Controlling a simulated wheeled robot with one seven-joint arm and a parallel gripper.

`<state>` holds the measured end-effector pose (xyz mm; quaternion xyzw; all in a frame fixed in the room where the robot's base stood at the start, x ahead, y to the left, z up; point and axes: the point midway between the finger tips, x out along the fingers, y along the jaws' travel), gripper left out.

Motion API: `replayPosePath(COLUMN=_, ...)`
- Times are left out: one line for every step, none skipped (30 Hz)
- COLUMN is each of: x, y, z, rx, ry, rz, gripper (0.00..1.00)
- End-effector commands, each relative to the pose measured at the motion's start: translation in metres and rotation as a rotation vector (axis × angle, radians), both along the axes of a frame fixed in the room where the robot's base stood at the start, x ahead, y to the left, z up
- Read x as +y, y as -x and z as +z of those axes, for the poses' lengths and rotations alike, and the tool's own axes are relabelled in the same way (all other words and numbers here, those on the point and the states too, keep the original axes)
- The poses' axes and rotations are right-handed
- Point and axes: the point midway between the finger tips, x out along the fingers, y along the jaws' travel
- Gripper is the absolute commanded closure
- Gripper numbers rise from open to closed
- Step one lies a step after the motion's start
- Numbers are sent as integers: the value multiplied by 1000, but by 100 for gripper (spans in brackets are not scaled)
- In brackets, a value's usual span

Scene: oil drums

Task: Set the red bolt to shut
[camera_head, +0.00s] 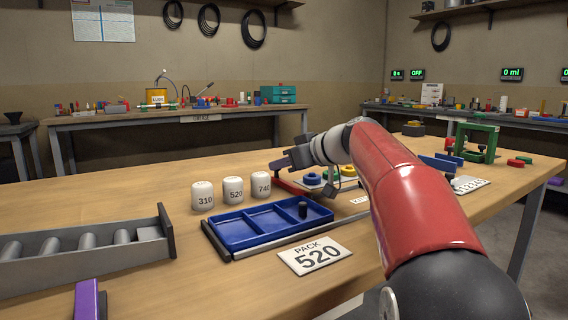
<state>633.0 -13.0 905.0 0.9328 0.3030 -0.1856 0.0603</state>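A red bar-shaped piece (286,184), which may be the red bolt, lies on the wooden table just below and in front of my gripper. My gripper (277,165) is at the far middle of the table, at the end of my red arm, with its fingers pointing left. It appears to be just above or touching the red piece; I cannot tell which. My gripper and wrist hide part of the area around it. The fingers are small and dark, so whether they are open or shut does not show. The bolt's setting cannot be read.
White canisters marked 310, 520 and 740 (233,190) stand left of the gripper. A blue tray (238,237) and a "PACK 520" card (315,257) lie in front. A grey roller rack (75,256) is at left. A green press (476,139) stands far right.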

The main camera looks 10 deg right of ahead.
Motion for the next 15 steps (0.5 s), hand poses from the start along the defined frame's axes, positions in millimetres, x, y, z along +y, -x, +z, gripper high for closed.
replayPosePath(x=0, y=0, z=0, rx=0, ry=0, rz=0, gripper=98)
replayPosePath(x=0, y=0, z=0, rx=0, ry=0, rz=0, gripper=100)
replayPosePath(x=0, y=0, z=0, rx=0, ry=0, rz=0, gripper=100)
replayPosePath(x=0, y=0, z=0, rx=0, ry=0, rz=0, gripper=100)
replayPosePath(x=0, y=0, z=0, rx=0, ry=0, rz=0, gripper=100)
replayPosePath(x=0, y=0, z=0, rx=0, ry=0, rz=0, gripper=100)
replayPosePath(x=0, y=0, z=0, rx=0, ry=0, rz=0, gripper=100)
replayPosePath(x=0, y=0, z=0, rx=0, ry=0, rz=0, gripper=100)
replayPosePath(x=-1, y=1, z=0, rx=0, ry=0, rz=-1, gripper=100)
replayPosePath(x=-1, y=3, z=-1, rx=-1, ry=0, rz=-1, gripper=100)
replayPosePath(x=-2, y=5, z=-2, rx=-2, ry=0, rz=-1, gripper=100)
replayPosePath(x=-4, y=9, z=-2, rx=-3, ry=0, rz=-1, gripper=100)
replayPosePath(x=-5, y=13, z=-3, rx=-3, ry=1, rz=-1, gripper=100)
replayPosePath(x=-6, y=17, z=-3, rx=-4, ry=2, rz=-2, gripper=100)
replayPosePath(x=-8, y=22, z=-4, rx=-4, ry=2, rz=-3, gripper=100)
